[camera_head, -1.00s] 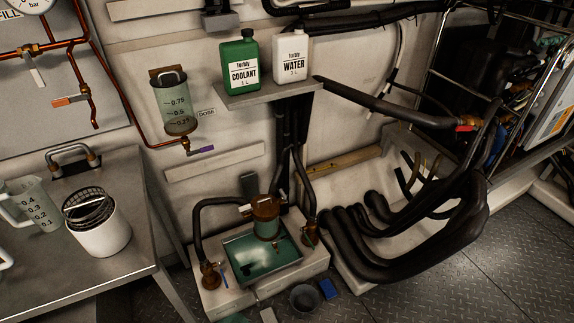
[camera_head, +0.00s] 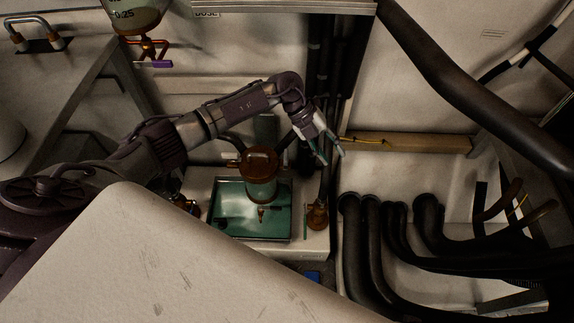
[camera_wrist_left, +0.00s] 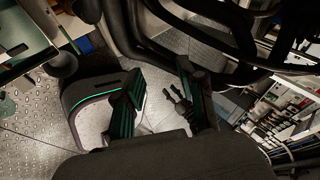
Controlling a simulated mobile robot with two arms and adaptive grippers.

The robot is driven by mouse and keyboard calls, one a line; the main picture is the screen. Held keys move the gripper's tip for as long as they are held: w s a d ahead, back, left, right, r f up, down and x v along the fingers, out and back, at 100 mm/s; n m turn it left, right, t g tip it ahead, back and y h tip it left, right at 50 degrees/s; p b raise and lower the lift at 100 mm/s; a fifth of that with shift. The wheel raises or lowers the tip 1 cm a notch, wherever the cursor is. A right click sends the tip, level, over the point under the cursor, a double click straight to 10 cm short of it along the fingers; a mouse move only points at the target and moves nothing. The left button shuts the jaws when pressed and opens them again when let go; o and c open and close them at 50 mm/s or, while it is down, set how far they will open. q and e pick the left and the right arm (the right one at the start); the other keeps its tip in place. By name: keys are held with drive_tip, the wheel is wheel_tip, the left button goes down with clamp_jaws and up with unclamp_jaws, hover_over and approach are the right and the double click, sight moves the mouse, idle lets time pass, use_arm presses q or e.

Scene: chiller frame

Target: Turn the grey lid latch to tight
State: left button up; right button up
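A brown-lidded pot with a clear body (camera_head: 262,185) stands in a green-bottomed tray (camera_head: 225,235) in the head view. Its round copper-brown lid (camera_head: 262,160) is on top. A small fitting sticks out at the lid's left side and a grey upright piece (camera_head: 266,128) shows behind it; I cannot tell which is the lid latch or how it is turned. My left gripper (camera_head: 330,153) is right of the lid, apart from it, pointing down right. Its fingers are apart and empty, as the left wrist view also shows (camera_wrist_left: 160,98). My right gripper is not in view.
A brass valve (camera_head: 317,214) stands right of the tray. Thick black hoses (camera_head: 375,240) fill the right side. A dark pipe (camera_head: 440,75) crosses the upper right. A shelf edge (camera_head: 285,7) is above, and a worktop (camera_head: 60,80) is at the left.

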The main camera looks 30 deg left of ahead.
sight(286, 155)
use_arm(q)
drive_tip(key=w+a+r+y+b, duration=0.1)
drive_tip(key=a+r+y+b, duration=0.15)
drive_tip(key=a+y, duration=0.85)
drive_tip(key=a+f+h+b, duration=0.1)
drive_tip(key=f, duration=0.3)
drive_tip(key=f+h+b, duration=0.1)
drive_tip(key=f, duration=0.4)
drive_tip(key=a+f+b, duration=0.1)
drive_tip(key=f, duration=0.3)
drive_tip(key=shift+a+f+m+h, duration=0.15)
drive_tip(key=shift+a+m+h, duration=0.15)
drive_tip(key=shift+h, duration=0.1)
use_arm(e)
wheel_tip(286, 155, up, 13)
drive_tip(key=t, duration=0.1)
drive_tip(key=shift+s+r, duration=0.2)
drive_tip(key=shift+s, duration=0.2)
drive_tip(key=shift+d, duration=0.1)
use_arm(q)
clamp_jaws()
